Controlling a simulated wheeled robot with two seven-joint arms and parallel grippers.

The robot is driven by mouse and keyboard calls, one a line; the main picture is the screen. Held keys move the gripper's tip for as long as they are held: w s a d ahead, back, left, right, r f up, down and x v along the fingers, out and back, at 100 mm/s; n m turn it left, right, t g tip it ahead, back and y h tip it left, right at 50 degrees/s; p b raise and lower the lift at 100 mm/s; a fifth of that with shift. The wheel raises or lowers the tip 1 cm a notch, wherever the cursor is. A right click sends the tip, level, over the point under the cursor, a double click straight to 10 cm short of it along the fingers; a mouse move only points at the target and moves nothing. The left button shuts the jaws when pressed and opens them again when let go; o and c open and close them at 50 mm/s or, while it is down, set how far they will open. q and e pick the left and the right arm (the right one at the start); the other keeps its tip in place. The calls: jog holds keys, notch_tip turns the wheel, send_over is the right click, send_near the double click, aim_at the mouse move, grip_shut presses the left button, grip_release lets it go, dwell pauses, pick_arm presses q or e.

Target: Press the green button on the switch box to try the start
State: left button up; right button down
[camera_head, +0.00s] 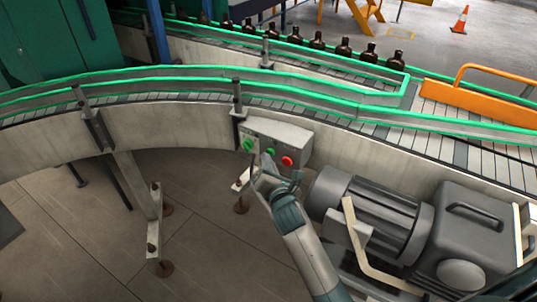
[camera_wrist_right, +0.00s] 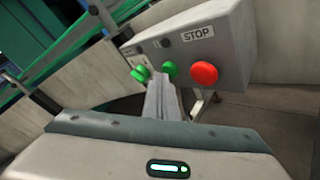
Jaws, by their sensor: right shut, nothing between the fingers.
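The grey switch box (camera_head: 278,135) is fixed to the side of the conveyor. Its face carries a left green button (camera_head: 248,145), a second green button (camera_head: 270,152) and a red button (camera_head: 287,161). In the right wrist view the left green button (camera_wrist_right: 140,73), the second green button (camera_wrist_right: 170,70) and the red button (camera_wrist_right: 204,73) all show, with a STOP label above the red one. My right gripper (camera_head: 267,163) is shut and empty, its fingertips (camera_wrist_right: 161,80) just below and between the two green buttons. I cannot tell whether they touch the box. My left gripper is out of view.
A large grey motor (camera_head: 375,205) stands right of my right arm. The curved conveyor wall (camera_head: 150,127) runs behind the box. Dark bottles (camera_head: 318,42) stand in a row on the far belt. An orange guard (camera_head: 470,100) is at the right. The floor left of my arm has conveyor legs.

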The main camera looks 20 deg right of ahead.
jog(key=shift+a, duration=0.1)
jog(key=shift+s+a+p, duration=0.3)
jog(key=shift+s+a, duration=0.2)
jog(key=shift+a, duration=0.05)
jog(key=shift+s+a+p, duration=0.3)
jog(key=shift+s+a, duration=0.5)
jog(key=shift+a, duration=0.2)
jog(key=shift+s+a+p, duration=0.25)
jog(key=shift+s+a, duration=0.5)
jog(key=shift+a, duration=0.25)
jog(key=shift+f, duration=0.1)
